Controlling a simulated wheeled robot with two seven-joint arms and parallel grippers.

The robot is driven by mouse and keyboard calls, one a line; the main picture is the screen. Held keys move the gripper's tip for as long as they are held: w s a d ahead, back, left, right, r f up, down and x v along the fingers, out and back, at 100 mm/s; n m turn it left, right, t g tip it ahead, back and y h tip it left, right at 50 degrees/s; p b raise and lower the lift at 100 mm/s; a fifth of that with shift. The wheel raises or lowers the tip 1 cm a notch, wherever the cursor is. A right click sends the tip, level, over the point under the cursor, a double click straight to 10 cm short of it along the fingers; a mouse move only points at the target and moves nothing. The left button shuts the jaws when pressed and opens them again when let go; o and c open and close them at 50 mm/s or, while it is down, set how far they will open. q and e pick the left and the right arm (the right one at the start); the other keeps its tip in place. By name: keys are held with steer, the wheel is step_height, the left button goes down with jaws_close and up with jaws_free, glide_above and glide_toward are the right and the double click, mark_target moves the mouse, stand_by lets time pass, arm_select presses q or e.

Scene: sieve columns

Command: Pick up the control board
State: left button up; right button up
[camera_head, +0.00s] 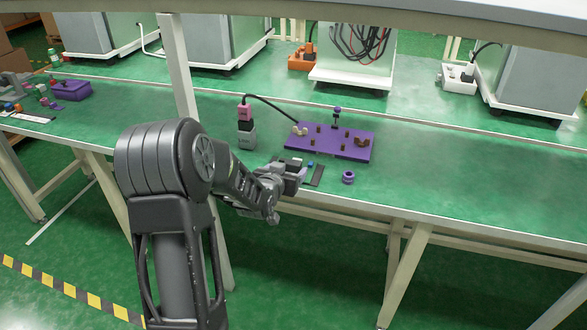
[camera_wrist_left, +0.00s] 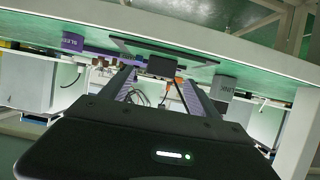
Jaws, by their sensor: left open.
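A dark flat piece, which looks like the control board (camera_head: 317,175), lies on the green table just right of my left gripper (camera_head: 291,180). In the left wrist view, the dark board (camera_wrist_left: 190,54) shows ahead of the fingers, with a black block (camera_wrist_left: 161,67) on it. My left gripper's two fingers also show there (camera_wrist_left: 158,92), apart, with nothing clearly held between them. In the head view the gripper hides part of the board's surroundings. My right gripper is not in view.
A purple plate (camera_head: 330,150) with small pegs stands behind the board. A small purple ring part (camera_head: 348,177) is to its right, and a pink and grey block (camera_head: 246,128) with a black cable is at the back left. The table's right side is clear.

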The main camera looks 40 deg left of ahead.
mark_target(292, 165)
arm_select(q)
steer(key=x, duration=0.5)
steer(key=shift+a+r, duration=0.15)
steer(key=shift+c, duration=0.5)
jaws_close()
stand_by(0.5)
step_height(292, 165, up, 10)
steer(key=shift+r+p, duration=0.1)
steer(key=shift+p, duration=0.25)
stand_by(0.6)
